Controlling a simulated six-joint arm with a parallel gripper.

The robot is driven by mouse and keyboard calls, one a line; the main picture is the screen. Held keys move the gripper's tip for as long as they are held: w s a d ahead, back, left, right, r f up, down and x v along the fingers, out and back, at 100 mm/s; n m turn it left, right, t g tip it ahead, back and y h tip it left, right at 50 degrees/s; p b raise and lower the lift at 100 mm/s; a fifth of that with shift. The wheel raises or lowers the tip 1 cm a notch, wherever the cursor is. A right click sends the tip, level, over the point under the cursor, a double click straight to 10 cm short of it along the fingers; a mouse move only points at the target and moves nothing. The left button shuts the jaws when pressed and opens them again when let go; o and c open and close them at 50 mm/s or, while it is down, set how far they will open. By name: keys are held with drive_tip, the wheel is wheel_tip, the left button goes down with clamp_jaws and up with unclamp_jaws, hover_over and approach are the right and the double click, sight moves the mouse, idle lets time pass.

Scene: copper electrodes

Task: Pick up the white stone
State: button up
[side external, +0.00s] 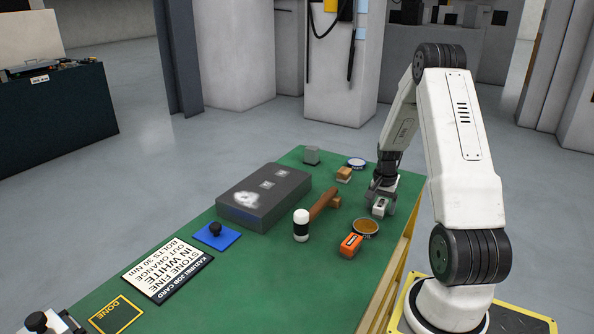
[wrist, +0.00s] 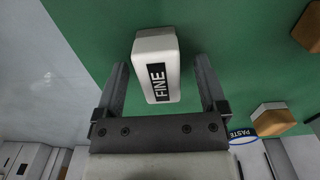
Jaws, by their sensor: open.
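The white stone (wrist: 157,58) is a white block with a black "FINE" label, lying on the green bench top. In the wrist view, my gripper (wrist: 162,66) is open, with one finger on each side of the stone and a visible gap at each side. In the side view, my gripper (side external: 381,204) is low over the right edge of the bench, and the stone (side external: 379,208) shows partly between the fingers. The fingers hide part of it there. I cannot tell how far down the fingers reach along it.
Near the stone are a brown round dish (side external: 366,228), an orange block (side external: 351,244), a tan-and-white block (side external: 343,174), a blue-rimmed paste dish (side external: 357,163) and a mallet (side external: 325,204). A large grey slab (side external: 275,205) lies left.

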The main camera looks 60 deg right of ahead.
sight(381, 203)
idle(0.4)
clamp_jaws()
drive_tip(key=shift+r, duration=0.2)
drive_tip(key=shift+r, duration=4.85)
